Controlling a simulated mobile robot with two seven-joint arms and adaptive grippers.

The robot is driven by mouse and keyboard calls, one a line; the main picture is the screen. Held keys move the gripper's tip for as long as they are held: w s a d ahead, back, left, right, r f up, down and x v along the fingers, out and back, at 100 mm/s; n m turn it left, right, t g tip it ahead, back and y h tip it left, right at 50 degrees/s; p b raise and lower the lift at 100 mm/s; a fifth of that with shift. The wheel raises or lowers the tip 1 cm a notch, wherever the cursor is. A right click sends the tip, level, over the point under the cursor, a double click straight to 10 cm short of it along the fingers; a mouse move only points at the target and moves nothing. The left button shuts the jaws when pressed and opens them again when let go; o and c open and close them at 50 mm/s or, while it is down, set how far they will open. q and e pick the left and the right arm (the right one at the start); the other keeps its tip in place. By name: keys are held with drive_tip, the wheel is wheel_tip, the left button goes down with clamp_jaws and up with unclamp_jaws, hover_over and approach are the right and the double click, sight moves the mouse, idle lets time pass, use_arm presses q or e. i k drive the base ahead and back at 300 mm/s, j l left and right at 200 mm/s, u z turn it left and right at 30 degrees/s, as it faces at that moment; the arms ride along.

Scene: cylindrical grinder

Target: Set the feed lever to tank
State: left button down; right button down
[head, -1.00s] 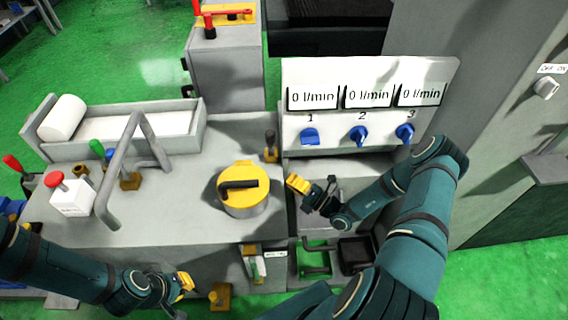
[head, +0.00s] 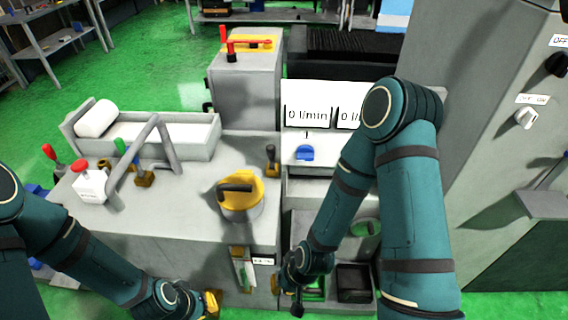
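I cannot tell for sure which handle is the feed lever. A small labelled plate with a handle (head: 245,272) is on the front of the grinder's grey body, with a white label (head: 264,261) beside it; the label's text is too small to read. A black-handled lever (head: 271,158) stands upright at the right edge of the top. My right gripper (head: 285,291) points down in front of the machine, just right of the labelled plate and apart from it. Its finger opening is unclear. My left gripper (head: 211,303) is low at the bottom edge, its fingers partly hidden.
A yellow-capped cylinder (head: 241,194) stands on the grey top. A flow panel (head: 305,115) with blue knobs is partly hidden behind my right arm. An open compartment (head: 355,285) holds dark and green parts. A bent grey pipe (head: 165,145) rises at left.

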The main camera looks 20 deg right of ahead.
sight(271, 148)
drive_tip(key=z, duration=1.4)
drive_tip(key=i+j+z, duration=0.1)
drive_tip(key=j, duration=0.3)
drive_tip(key=i+j, duration=0.1)
drive_tip(key=j, duration=0.25)
drive_tip(key=z, duration=0.05)
